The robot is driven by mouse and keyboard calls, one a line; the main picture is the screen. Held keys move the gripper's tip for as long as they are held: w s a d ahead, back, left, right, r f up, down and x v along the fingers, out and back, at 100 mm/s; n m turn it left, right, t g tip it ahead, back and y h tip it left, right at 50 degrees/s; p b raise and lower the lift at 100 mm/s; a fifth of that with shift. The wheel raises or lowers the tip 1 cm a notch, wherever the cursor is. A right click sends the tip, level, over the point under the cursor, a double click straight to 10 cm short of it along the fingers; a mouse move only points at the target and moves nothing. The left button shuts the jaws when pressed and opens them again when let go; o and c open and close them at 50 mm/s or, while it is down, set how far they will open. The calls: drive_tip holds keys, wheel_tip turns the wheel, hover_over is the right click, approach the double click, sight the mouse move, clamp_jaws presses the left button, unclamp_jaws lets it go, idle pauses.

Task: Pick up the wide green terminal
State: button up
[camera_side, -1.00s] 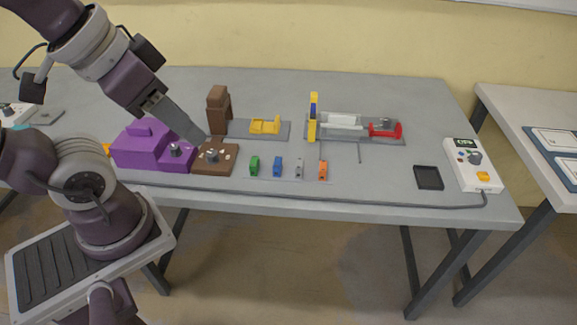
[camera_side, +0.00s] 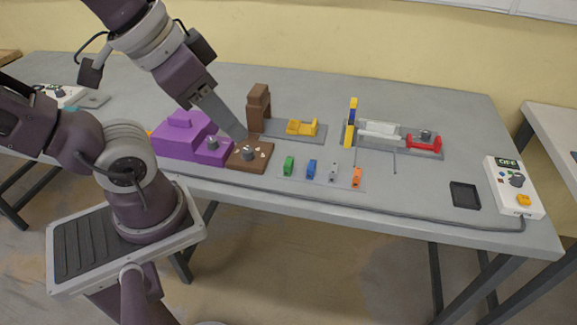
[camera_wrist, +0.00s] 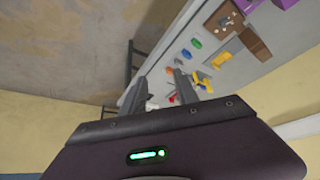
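The green terminal (camera_side: 289,165) stands at the left end of a row of small coloured terminals on a pale strip, near the table's front. It also shows as a small green piece in the wrist view (camera_wrist: 196,44). My gripper (camera_side: 243,138) is above the brown block, to the left of and higher than the green terminal. In the wrist view, the two fingers of my gripper (camera_wrist: 162,88) stand apart with nothing held between them.
The row continues with blue (camera_side: 311,168), grey (camera_side: 334,171) and orange (camera_side: 356,178) terminals. A brown block (camera_side: 249,156) and a purple box (camera_side: 180,137) stand left. Yellow (camera_side: 302,127) and red (camera_side: 424,143) fixtures are behind. A black tray (camera_side: 465,195) and control box (camera_side: 514,187) are right.

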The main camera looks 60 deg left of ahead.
idle(0.3)
drive_tip(key=shift+o, duration=0.7)
drive_tip(key=n+g, duration=0.5)
drive_tip(key=n, duration=0.4)
hover_over(289, 158)
wheel_tip(289, 158, down, 22)
drive_tip(key=shift+d+r, duration=0.1)
drive_tip(key=shift+g, duration=0.3)
wheel_tip(289, 158, down, 8)
drive_tip(key=shift+f, duration=0.2)
clamp_jaws()
